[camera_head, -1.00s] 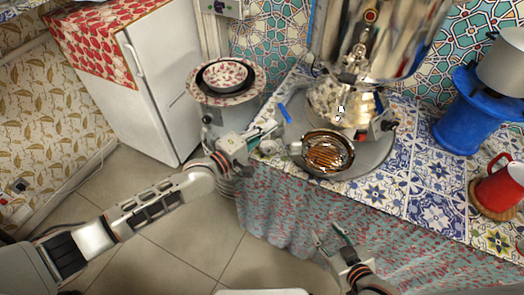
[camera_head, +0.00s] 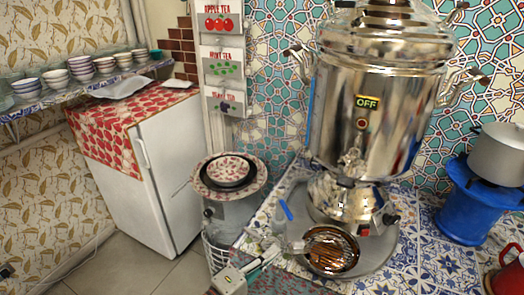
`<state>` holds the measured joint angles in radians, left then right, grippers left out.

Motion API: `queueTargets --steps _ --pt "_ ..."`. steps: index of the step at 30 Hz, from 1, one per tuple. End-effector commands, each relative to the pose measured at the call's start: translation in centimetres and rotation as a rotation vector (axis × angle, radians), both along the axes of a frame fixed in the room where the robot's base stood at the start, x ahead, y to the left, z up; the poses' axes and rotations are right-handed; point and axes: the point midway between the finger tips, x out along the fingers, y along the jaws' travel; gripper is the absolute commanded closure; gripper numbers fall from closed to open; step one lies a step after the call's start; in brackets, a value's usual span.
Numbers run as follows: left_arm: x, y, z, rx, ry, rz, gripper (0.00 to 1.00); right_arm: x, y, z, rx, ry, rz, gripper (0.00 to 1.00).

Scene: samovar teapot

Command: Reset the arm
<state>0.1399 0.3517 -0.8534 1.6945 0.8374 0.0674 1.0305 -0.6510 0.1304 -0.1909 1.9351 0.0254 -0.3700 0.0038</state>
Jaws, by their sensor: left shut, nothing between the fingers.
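My left gripper (camera_head: 272,254) is at the bottom of the head view, shut and empty. It is at the front left edge of the round grey tray (camera_head: 378,262), just left of a round brown-gold vessel (camera_head: 331,249) on that tray. I cannot tell whether it touches the vessel. Most of my left arm is below the picture. My right gripper is out of view.
A blue stick (camera_head: 285,209) lies on the tray's left. A stand with patterned plates (camera_head: 250,185) and a white fridge (camera_head: 165,180) are at left.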

Motion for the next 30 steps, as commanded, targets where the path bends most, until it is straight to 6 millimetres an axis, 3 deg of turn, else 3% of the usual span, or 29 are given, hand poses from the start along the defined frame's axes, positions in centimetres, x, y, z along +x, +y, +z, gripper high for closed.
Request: queueTargets --steps 5,8,14,18,21,25,30 --pt "-1.3 0.9 -1.4 0.114 -0.072 0.029 1.0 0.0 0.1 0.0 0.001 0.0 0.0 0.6" --pt "-2.7 2.7 -3.5 0.292 -0.169 0.07 1.0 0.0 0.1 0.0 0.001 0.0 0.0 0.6" --pt "-6.6 9.7 -9.8 0.812 -0.337 0.121 1.0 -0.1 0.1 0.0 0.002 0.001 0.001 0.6" --pt "-10.5 16.2 -14.5 1.202 -0.389 0.075 1.0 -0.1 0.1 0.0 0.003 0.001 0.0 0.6" --pt "-13.2 20.1 -16.8 1.411 -0.403 0.016 1.0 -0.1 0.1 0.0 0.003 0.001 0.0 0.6" --pt "-15.5 23.3 -18.5 1.575 -0.406 -0.049 1.0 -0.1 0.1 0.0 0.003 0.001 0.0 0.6" --pt "-16.4 24.7 -19.0 1.645 -0.409 -0.083 1.0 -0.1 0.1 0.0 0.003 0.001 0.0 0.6"
